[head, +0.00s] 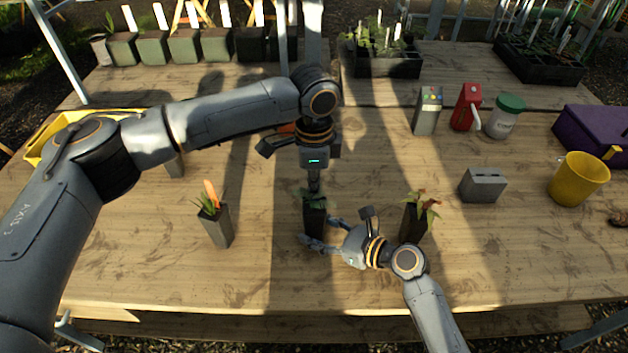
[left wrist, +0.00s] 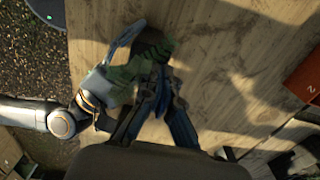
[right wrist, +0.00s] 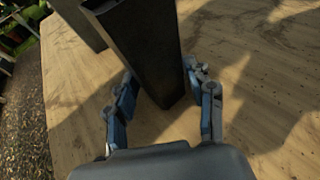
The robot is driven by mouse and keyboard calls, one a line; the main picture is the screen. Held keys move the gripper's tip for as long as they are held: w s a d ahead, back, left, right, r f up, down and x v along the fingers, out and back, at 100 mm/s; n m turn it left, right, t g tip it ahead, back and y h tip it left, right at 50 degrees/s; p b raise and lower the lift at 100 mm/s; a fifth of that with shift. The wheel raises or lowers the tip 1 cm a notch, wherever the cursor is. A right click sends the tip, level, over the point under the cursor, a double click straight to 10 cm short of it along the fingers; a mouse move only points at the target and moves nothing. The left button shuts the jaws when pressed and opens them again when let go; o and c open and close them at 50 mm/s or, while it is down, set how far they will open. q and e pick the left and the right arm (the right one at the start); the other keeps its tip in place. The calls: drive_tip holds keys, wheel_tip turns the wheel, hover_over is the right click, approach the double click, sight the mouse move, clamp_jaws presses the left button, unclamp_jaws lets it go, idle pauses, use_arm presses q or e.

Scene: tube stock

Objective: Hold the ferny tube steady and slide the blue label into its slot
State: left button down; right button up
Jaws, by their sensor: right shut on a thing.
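The ferny tube (head: 315,222) is a dark, square, upright pot with green leaves, in the middle of the table. My right gripper (head: 318,232) is shut on it low down, one finger on each side; the tube's dark wall (right wrist: 140,50) fills the gap in the right wrist view. My left gripper (head: 314,187) points down at the leaves from above. In the left wrist view its fingers (left wrist: 160,72) come close together over the blurred leaves (left wrist: 125,78). A blue tint shows between them, but I cannot make out the blue label or the slot.
A tube with an orange label (head: 217,228) stands to the left, and a tube with reddish leaves (head: 415,222) stands close right of my right gripper. A grey block (head: 483,185) and yellow cup (head: 578,180) stand farther right. The front left is clear.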

use_arm(q)
drive_tip(key=shift+f, duration=0.5)
idle(0.3)
drive_tip(key=c, duration=1.4)
unclamp_jaws()
drive_tip(key=shift+c, duration=0.2)
drive_tip(key=shift+r, duration=0.1)
wheel_tip(320, 180, up, 12)
drive_tip(key=shift+f, duration=0.1)
use_arm(e)
drive_tip(key=o, duration=0.9)
drive_tip(key=shift+o, duration=0.2)
